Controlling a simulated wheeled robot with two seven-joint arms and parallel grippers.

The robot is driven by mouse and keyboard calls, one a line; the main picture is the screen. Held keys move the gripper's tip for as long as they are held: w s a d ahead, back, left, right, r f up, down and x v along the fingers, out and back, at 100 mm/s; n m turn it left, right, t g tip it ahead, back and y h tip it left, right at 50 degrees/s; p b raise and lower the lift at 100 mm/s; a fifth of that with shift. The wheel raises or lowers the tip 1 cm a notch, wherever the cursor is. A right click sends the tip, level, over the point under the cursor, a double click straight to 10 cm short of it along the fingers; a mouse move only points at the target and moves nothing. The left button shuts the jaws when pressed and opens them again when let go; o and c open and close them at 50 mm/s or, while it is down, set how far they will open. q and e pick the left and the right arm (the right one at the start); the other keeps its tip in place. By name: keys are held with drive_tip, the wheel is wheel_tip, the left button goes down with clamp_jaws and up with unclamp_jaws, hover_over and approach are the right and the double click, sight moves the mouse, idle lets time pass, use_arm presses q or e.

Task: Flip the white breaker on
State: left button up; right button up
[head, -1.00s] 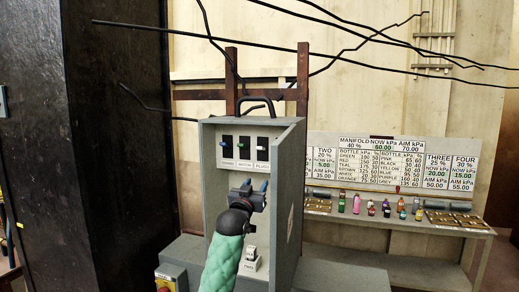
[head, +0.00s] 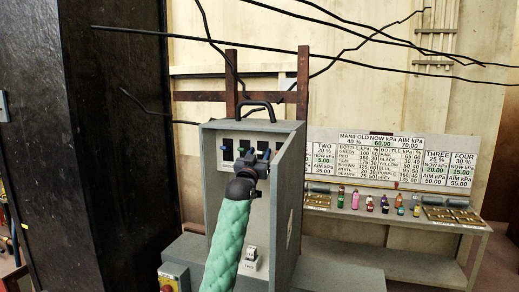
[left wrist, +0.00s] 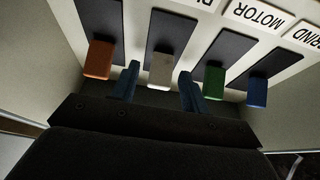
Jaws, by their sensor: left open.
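The white breaker (left wrist: 161,69) shows in the left wrist view between an orange breaker (left wrist: 99,60) and a green breaker (left wrist: 214,80), each on a dark slot. My left gripper (left wrist: 158,86) is open, with one dark blue finger on either side of the white breaker's end. I cannot tell whether a finger touches it. In the head view my left gripper (head: 259,154) is at the upper part of the grey breaker box (head: 212,205) and hides the white breaker there. My right gripper is not in view.
A blue breaker (left wrist: 257,91) sits beyond the green one. The box has side walls and a black handle (head: 255,104) on top. A white switch (head: 250,258) is low inside it. A bench (head: 455,225) with small coloured bottles stands at right.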

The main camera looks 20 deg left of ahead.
use_arm(q)
drive_tip(key=shift+w+r, duration=0.1)
drive_tip(key=shift+w, duration=0.2)
drive_tip(key=shift+c, duration=0.3)
drive_tip(key=c, duration=0.9)
drive_tip(key=shift+r+b, duration=0.15)
drive_tip(key=shift+b, duration=0.15)
drive_tip(key=shift+w+r+g, duration=0.1)
drive_tip(key=shift+r+g, duration=0.1)
drive_tip(key=shift+g, duration=0.6)
drive_tip(key=o, duration=1)
drive_tip(key=shift+c, duration=0.2)
